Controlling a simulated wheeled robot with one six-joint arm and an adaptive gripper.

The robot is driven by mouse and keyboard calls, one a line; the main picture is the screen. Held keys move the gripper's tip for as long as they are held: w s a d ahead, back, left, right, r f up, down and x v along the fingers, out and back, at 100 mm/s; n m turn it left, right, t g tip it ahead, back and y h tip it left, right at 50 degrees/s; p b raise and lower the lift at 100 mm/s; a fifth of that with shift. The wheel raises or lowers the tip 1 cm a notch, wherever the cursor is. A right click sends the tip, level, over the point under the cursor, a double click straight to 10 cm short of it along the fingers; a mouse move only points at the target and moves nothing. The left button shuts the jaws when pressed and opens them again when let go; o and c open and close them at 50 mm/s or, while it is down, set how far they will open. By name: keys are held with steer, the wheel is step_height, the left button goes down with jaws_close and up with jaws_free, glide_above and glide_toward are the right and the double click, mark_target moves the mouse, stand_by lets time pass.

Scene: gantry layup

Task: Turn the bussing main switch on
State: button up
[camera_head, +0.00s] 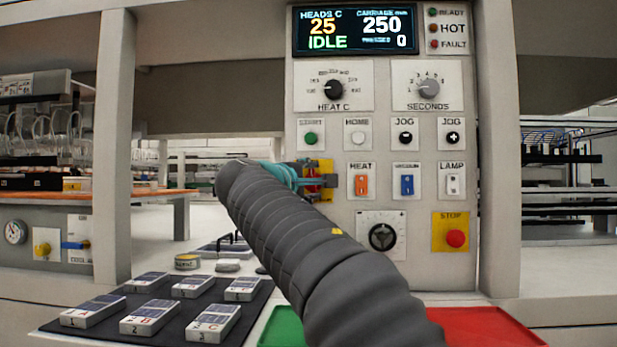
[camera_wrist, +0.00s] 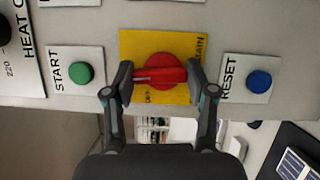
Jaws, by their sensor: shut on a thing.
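The main switch (camera_wrist: 160,62) is a red rotary knob with a raised bar handle on a yellow plate (camera_wrist: 133,42) marked "MAIN". In the wrist view its handle lies nearly level across the picture. My gripper (camera_wrist: 159,82) is shut on the handle, one finger at each end. In the head view the yellow plate (camera_head: 326,166) is mostly hidden behind my gripper (camera_head: 312,181) and my dark arm. Other lettering on the plate is too small or covered to read.
The start button (camera_wrist: 82,73) and blue reset button (camera_wrist: 259,81) flank the switch closely in the wrist view. The panel's display (camera_head: 355,30) is lit and reads "IDLE". The heat rocker (camera_head: 362,185) is right of my gripper. A red stop button (camera_head: 455,239) sits lower right.

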steer(key=shift+m, duration=0.5)
steer(key=o, duration=1.2)
steer(key=shift+c, duration=0.2)
steer(key=v, duration=1.2)
steer(key=shift+r, duration=0.2)
steer(key=shift+a, duration=0.1)
